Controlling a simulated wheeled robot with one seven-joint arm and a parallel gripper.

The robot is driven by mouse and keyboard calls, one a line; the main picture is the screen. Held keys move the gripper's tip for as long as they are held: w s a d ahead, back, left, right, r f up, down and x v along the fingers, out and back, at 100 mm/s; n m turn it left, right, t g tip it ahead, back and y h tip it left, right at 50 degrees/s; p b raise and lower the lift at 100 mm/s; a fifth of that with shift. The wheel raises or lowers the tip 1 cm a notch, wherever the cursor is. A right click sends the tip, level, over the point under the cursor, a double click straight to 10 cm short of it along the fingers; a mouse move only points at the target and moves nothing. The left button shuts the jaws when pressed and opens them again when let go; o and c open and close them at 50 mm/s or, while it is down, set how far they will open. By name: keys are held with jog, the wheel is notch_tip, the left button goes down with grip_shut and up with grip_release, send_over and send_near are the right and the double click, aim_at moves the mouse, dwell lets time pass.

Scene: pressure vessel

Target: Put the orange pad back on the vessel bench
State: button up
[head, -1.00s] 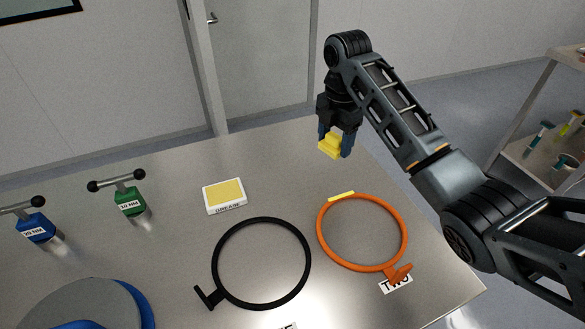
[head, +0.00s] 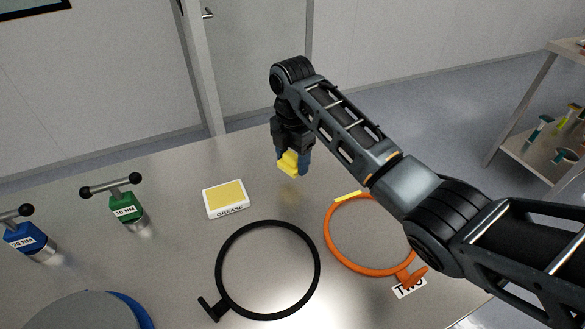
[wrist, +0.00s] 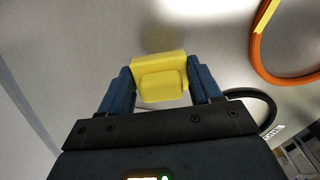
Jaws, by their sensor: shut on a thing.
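My gripper (head: 291,164) is shut on a yellow pad (head: 289,163), held between its two blue fingers above the far part of the steel bench (head: 180,275). In the wrist view the yellow pad (wrist: 160,80) fills the gap between the fingers, with the bench surface behind it. No orange pad shows in these frames; the held pad looks yellow. An orange ring (head: 328,236) with a yellow mark lies on the bench beside a label reading TWO, partly hidden by my arm.
A white and yellow GREASE tray (head: 226,198) lies left of my gripper. A black ring (head: 220,268) lies nearer. A green 10 NM tool (head: 124,207), a blue 20 NM tool (head: 25,237) and a grey-blue round thing (head: 80,312) stand at left. A shelf (head: 535,148) stands at far right.

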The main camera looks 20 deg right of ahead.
aim_at(292, 170)
jog(key=shift+f, duration=2.05)
jog(key=shift+f, duration=0.15)
jog(key=o, duration=0.9)
jog(key=shift+o, duration=0.2)
notch_tip(292, 170, up, 12)
jog(key=shift+r, duration=0.2)
